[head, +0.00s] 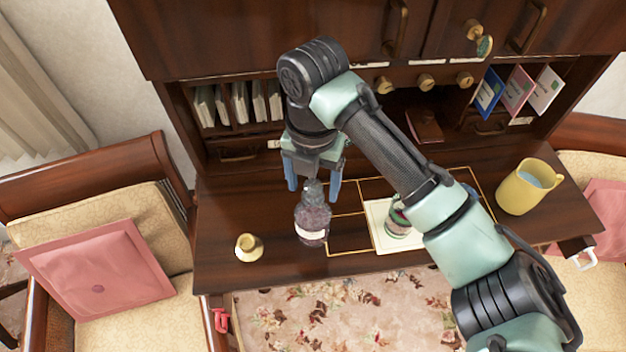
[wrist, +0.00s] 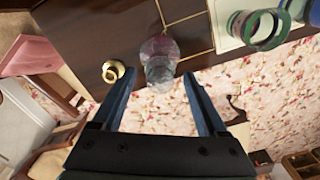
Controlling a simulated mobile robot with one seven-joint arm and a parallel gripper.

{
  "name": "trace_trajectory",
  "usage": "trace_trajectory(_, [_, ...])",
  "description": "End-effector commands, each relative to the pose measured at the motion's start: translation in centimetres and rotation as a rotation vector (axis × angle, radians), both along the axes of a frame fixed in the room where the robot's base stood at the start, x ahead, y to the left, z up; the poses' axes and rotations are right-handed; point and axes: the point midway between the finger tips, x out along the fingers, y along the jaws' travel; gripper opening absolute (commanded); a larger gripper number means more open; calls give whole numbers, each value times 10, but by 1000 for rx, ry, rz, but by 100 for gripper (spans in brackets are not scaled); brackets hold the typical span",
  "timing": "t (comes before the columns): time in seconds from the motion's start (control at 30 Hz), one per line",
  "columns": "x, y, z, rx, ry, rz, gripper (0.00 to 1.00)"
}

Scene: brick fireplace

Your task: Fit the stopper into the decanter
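The decanter (head: 312,222), dark purplish glass with a pale label, stands upright on the brown desk. It also shows in the wrist view (wrist: 158,55), between and beyond my fingertips. Its clear glass top lies close to my gripper (head: 312,195); I cannot tell whether that is bare neck or a seated stopper. My gripper is open, its blue fingers wide apart on either side of the decanter's top, with no visible grip on it. No separate glass stopper can be made out. A small brass piece (head: 248,247) stands left of the decanter.
A green banded object (head: 398,222) stands on a cream sheet (head: 382,236) to the right, partly hidden by my arm. A yellow pitcher (head: 527,187) stands at the desk's right end. Cabinet shelves rise behind. Chairs with pink cushions (head: 97,268) flank the desk.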

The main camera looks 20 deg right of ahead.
Motion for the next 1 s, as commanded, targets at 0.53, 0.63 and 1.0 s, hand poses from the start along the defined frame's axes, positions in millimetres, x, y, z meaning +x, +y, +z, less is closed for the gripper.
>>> trace_trajectory(0.53, [1, -1, 44, -4, -4, 2, 76])
trace_trajectory(0.63, [0, -1, 68, -6, -4, 1, 76])
trace_trajectory(1.0, [0, -1, 121, -3, -2, -1, 76])
